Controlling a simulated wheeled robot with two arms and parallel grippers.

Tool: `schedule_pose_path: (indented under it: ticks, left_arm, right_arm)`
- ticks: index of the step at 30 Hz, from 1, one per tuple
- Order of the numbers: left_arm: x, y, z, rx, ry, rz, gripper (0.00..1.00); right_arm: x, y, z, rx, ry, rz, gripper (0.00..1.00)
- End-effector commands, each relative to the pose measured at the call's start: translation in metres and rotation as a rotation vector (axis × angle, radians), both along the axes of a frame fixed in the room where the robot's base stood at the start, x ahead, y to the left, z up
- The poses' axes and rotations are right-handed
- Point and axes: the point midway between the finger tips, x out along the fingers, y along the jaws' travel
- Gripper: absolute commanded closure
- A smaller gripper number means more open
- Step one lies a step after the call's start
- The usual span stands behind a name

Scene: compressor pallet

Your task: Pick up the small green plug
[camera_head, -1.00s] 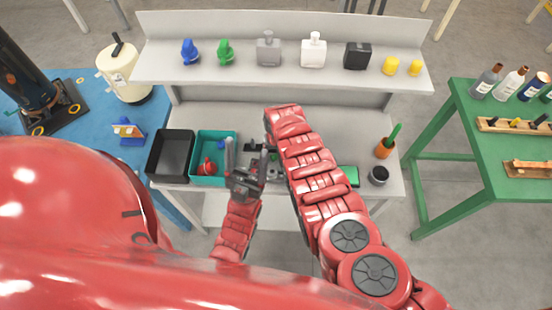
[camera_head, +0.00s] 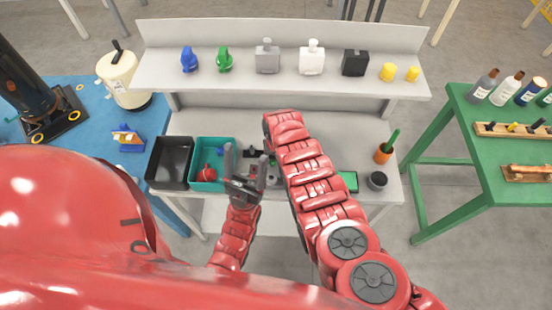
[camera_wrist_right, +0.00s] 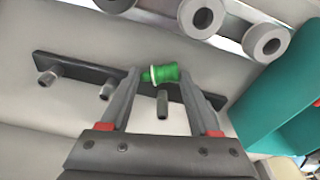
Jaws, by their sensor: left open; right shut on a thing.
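In the right wrist view the small green plug (camera_wrist_right: 164,73) sits between the fingertips of my right gripper (camera_wrist_right: 160,78), which is shut on it. A black bar (camera_wrist_right: 75,72) with several short grey pegs lies behind the plug. One peg (camera_wrist_right: 162,104) shows just below the plug; I cannot tell whether they touch. My left gripper (camera_head: 245,168) is open and empty, fingers up, in front of the workbench beside the teal bin (camera_head: 196,172).
A black bin (camera_head: 152,170) stands left of the teal bin, which holds a red item (camera_head: 207,172). The shelf above carries a blue item (camera_head: 189,60), a green item (camera_head: 224,60), bottles and yellow pieces.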

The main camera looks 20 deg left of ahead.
Motion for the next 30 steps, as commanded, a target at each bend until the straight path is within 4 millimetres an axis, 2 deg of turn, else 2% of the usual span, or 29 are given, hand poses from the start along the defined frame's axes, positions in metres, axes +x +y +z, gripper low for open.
schedule_pose_path:
  ticks: [4,6,11,12,24,30]
  left_arm:
    - [0.000,0.000,0.024,0.000,0.000,0.000,0.29]
    - [0.000,0.000,0.022,0.000,0.000,0.000,0.29]
    - [0.000,0.000,0.029,0.000,0.000,0.000,0.29]
    - [0.000,0.000,0.024,0.000,0.000,0.000,0.29]
    - [0.000,0.000,0.010,0.000,0.000,0.000,0.29]
    - [0.000,0.000,0.009,0.000,0.000,0.000,0.29]
  right_arm:
    - [0.000,0.001,0.028,-0.001,-0.004,0.004,0.98]
    - [0.001,0.001,0.029,0.002,-0.004,0.000,0.98]
    - [0.000,0.000,0.049,0.000,-0.006,0.004,0.98]
    - [0.002,0.000,0.049,0.001,-0.005,0.000,0.98]
    - [0.001,0.001,0.086,0.002,-0.004,0.000,0.98]
    - [0.000,0.000,0.094,0.000,-0.001,0.000,0.98]
